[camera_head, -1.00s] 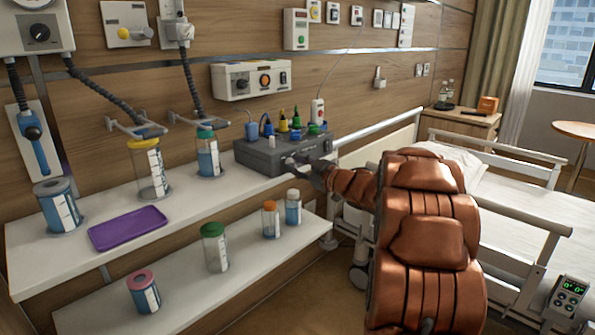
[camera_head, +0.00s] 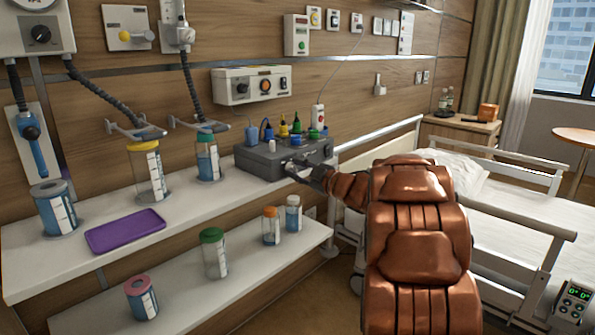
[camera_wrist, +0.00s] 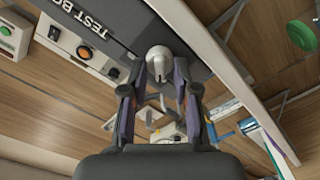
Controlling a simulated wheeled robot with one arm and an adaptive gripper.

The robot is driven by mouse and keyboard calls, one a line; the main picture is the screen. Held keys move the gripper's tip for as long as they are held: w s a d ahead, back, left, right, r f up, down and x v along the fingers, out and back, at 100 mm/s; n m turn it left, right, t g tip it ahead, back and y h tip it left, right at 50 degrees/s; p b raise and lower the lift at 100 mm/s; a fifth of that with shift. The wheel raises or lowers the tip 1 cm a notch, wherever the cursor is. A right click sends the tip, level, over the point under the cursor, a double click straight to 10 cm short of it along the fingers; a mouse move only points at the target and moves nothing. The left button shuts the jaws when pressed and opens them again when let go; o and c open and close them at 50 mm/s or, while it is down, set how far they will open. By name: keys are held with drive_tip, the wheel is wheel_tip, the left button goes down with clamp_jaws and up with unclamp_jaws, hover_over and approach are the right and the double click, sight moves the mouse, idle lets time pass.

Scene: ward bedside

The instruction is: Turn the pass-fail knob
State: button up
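The grey test box (camera_head: 262,165) stands at the right end of the upper shelf in the head view. In the wrist view its face (camera_wrist: 95,22) carries partly cut-off "TEST BO" lettering. A rounded light-grey knob (camera_wrist: 158,58) sticks out from this face; no pass-fail marking is readable. My gripper (camera_head: 300,170) is at the front of the box. In the wrist view my gripper (camera_wrist: 159,72) has its fingers drawn in on both sides of the knob, which sits between the fingertips. Finger contact is partly hidden.
Several coloured plugs (camera_head: 285,129) stand on the box. Lidded jars and a purple tray (camera_head: 124,231) are on the shelves to the left. A wall control unit (camera_head: 250,82) hangs above. The bed (camera_head: 520,215) is to the right of my arm.

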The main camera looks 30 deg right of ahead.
drive_tip(key=o, duration=0.4)
drive_tip(key=v, duration=1.2)
drive_tip(key=shift+r, duration=0.1)
idle(0.4)
drive_tip(key=w+d+r+m+g+h+p, duration=0.1)
drive_tip(key=w+r+m+g+h+p, duration=0.15)
drive_tip(key=r+m+h+p, duration=0.4)
drive_tip(key=s+a+r+m+g+h+p, duration=0.25)
drive_tip(key=r+h+p, duration=0.2)
drive_tip(key=p, duration=0.25)
drive_tip(key=s+a+m+g+y+p, duration=0.1)
drive_tip(key=s+a+g+p, duration=0.3)
drive_tip(key=s+a, duration=0.5)
drive_tip(key=s+a+m+g+y+p, duration=0.1)
drive_tip(key=s+a+g+y+p, duration=0.2)
drive_tip(key=s+a, duration=0.7)
drive_tip(key=s+a+g+y+p, duration=0.3)
drive_tip(key=s+a+g+p, duration=0.4)
drive_tip(key=s, duration=0.9)
drive_tip(key=shift+s+a+r+m+p, duration=0.1)
drive_tip(key=shift+a+r+m+p, duration=0.1)
drive_tip(key=shift+a+p, duration=0.5)
drive_tip(key=shift+a+r+m+p, duration=0.2)
drive_tip(key=shift+a+p, duration=0.05)
drive_tip(key=shift+a, duration=0.8)
